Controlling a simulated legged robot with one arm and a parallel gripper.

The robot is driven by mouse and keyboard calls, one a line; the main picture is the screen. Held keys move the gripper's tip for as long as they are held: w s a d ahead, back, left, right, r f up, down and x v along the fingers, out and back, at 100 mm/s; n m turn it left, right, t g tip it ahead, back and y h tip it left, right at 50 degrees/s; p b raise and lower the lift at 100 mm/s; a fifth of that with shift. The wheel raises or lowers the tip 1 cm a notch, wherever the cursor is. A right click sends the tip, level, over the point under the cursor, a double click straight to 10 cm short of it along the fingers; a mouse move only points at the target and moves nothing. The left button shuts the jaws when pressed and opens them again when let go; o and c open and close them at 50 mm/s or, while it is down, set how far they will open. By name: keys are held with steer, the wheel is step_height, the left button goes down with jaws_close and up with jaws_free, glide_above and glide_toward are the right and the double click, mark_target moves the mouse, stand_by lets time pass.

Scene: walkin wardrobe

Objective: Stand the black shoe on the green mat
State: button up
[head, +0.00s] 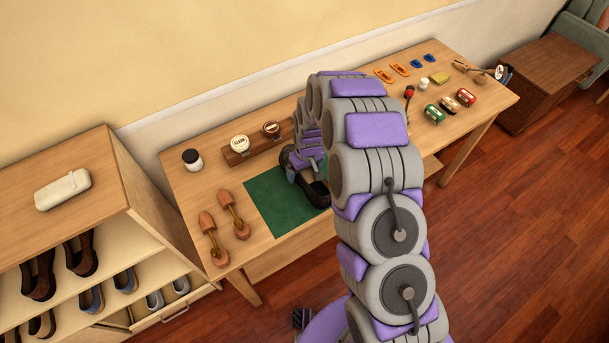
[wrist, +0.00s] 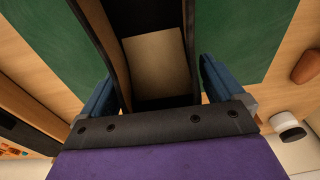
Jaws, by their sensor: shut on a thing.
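The black shoe (head: 319,194) is in my gripper (head: 303,170), at the right part of the green mat (head: 275,209) in the head view. My arm hides part of the shoe and the mat's right side. In the wrist view, the shoe (wrist: 157,65), with a tan insole, sits between the two blue fingers of my gripper (wrist: 160,92), which is shut on it. The sole faces down, and green mat (wrist: 248,35) shows on both sides. I cannot tell whether the sole touches the mat.
Two wooden shoe trees (head: 227,214) lie left of the mat. A dark-lidded jar (head: 192,159) and a wooden block with polish tins (head: 250,148) stand behind. Brushes and tins (head: 449,105) sit at the right. A shoe shelf (head: 105,205) stands left of the table.

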mark_target(303, 173)
steer(key=f, duration=0.1)
steer(key=a+f, duration=0.1)
steer(key=f, duration=0.1)
steer(key=shift+f+b, duration=0.2)
steer(key=shift+b, duration=0.15)
steer(key=o, duration=1.1)
steer(key=shift+d, duration=0.15)
steer(key=shift+d+r, duration=0.1)
steer(key=shift+d, duration=0.1)
steer(key=shift+a+r, duration=0.1)
steer(key=shift+r, duration=0.35)
steer(key=r, duration=0.3)
steer(key=r+p, duration=0.1)
steer(key=r, duration=0.3)
steer(key=s+d+r+p, duration=0.1)
steer(key=r, duration=0.3)
steer(key=shift+r, duration=0.1)
